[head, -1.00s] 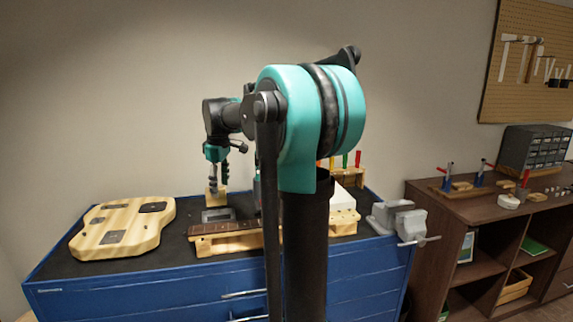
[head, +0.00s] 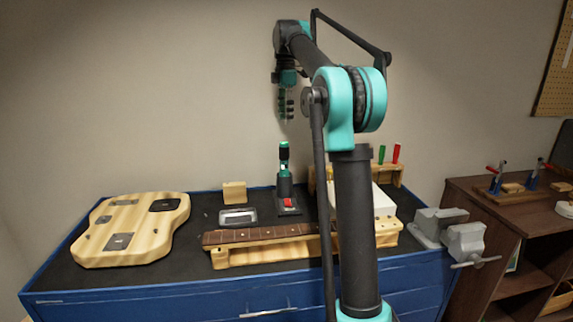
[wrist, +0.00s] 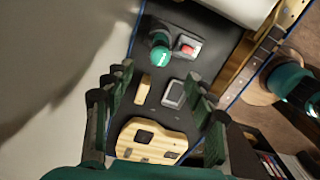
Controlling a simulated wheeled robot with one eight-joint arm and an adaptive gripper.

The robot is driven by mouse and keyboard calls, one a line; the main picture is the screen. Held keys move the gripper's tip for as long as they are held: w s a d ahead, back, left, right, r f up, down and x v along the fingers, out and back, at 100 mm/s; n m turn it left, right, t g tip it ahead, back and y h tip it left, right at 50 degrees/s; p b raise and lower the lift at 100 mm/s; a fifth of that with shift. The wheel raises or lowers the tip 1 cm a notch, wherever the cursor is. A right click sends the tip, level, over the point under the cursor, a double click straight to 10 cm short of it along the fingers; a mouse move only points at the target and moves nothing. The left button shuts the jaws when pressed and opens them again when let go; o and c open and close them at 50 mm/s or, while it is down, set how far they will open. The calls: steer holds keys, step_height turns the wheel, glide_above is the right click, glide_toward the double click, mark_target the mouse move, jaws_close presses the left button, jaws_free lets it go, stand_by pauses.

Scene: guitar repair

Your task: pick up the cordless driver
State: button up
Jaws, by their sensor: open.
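The cordless driver (head: 284,172) is teal and black and stands upright on the dark top of the blue bench, towards the back. In the wrist view its round teal end (wrist: 160,56) shows from above, beyond my fingertips. My gripper (head: 286,112) is raised above the driver in the head view, with its fingers pointing down. In the wrist view my gripper (wrist: 158,78) has its fingers spread wide with nothing held between them. The driver is apart from the fingers.
A red-marked block (head: 290,205) stands close in front of the driver. A grey tray (head: 238,217), a wood block (head: 234,192) and a guitar neck (head: 262,237) are nearby. A guitar body (head: 132,229) lies left, a vise (head: 450,232) right. A tool rack (head: 385,170) stands behind my arm.

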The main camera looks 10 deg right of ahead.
mark_target(285, 143)
steer(key=f, duration=1.3)
steer(key=shift+s+a, duration=0.15)
steer(key=shift+a, duration=0.05)
jaws_close()
